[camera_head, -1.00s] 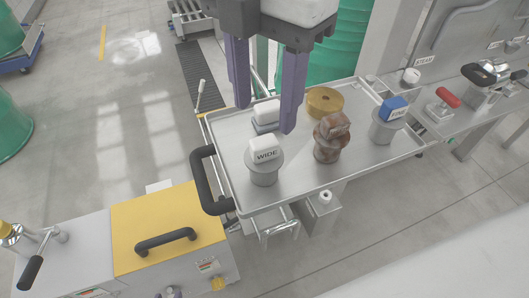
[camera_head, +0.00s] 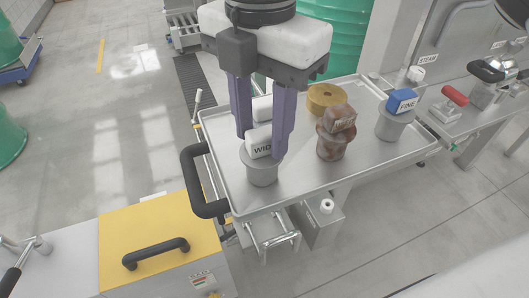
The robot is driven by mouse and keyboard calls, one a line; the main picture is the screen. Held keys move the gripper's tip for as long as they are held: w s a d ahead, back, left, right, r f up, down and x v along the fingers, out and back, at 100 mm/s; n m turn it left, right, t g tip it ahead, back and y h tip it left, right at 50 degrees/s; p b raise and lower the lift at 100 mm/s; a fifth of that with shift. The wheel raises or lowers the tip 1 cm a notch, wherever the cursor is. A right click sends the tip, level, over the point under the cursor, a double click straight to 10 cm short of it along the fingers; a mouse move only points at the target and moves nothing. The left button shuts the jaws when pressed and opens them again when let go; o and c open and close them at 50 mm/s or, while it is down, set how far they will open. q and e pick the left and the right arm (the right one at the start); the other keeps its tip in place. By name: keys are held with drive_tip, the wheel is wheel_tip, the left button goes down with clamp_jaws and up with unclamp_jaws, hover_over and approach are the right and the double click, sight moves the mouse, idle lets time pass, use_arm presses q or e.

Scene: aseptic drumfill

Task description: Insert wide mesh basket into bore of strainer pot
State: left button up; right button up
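The wide mesh basket (camera_head: 262,172) is a grey cup-shaped piece with a white handle block marked "WIDE" (camera_head: 259,143), standing upright on the metal tray (camera_head: 310,185). My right gripper (camera_head: 262,145) points down over it, with one purple finger on each side of the block. The fingers stand closer together than before and look shut on the block; the right finger covers part of the lettering. The basket still appears to rest on the tray. I cannot clearly identify the strainer pot or its bore. My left gripper is not in view.
On the tray are a brown rusty-looking basket (camera_head: 333,147), a blue-topped "FINE" basket (camera_head: 394,123), a brass-coloured ring (camera_head: 326,96) and another white block (camera_head: 262,108). A black handle (camera_head: 196,180) borders the tray's left. A yellow-topped machine (camera_head: 158,222) stands lower left.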

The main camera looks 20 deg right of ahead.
drive_tip(key=c, duration=0.8)
drive_tip(key=shift+r, duration=0.15)
drive_tip(key=shift+r+p, duration=0.85)
drive_tip(key=shift+r, duration=0.45)
drive_tip(key=shift+r+p, duration=1.6)
drive_tip(key=shift+r, duration=1.2)
